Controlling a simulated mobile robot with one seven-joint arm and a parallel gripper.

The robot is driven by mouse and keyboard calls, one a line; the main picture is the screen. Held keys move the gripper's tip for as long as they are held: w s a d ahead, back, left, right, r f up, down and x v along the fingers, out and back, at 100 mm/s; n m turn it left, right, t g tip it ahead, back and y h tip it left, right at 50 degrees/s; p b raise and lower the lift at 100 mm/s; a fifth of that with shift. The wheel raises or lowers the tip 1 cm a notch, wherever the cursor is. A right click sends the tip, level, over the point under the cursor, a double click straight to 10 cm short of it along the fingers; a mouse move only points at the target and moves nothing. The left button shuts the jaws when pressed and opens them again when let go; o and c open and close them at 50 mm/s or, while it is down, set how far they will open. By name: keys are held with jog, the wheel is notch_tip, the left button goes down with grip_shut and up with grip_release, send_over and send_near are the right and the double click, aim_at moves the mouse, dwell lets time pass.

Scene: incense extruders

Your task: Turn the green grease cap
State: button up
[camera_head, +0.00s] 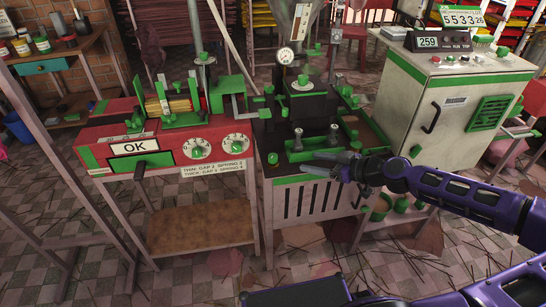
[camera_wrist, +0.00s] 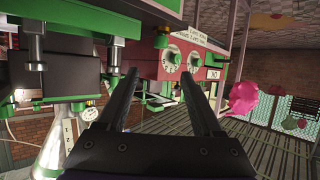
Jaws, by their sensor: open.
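A small green round cap (camera_head: 272,158) sits on the front left corner of the black extruder bench (camera_head: 300,182). It looks like the grease cap, but several other green knobs are near and I cannot be sure. My gripper (camera_head: 305,164) is open in front of the bench, its fingers pointing left towards this cap. A gap shows between the fingertips and the cap. In the wrist view, the two dark fingers (camera_wrist: 157,72) are spread apart. A green knob-like part (camera_wrist: 154,104) shows beyond and between them; I cannot tell how far off. Nothing is held.
The red machine (camera_head: 120,152) with an OK sign and two dials (camera_head: 196,148) stands left of the bench. Green parts and metal posts (camera_head: 298,138) rise from the bench top near my gripper. A white cabinet (camera_head: 410,95) stands at right. The floor in front is largely free.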

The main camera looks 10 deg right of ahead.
aim_at(275, 157)
jog(key=b+x, duration=0.1)
jog(key=x, duration=1.5)
jog(key=shift+w+a+f, duration=0.1)
jog(key=shift+f, duration=0.1)
grip_shut()
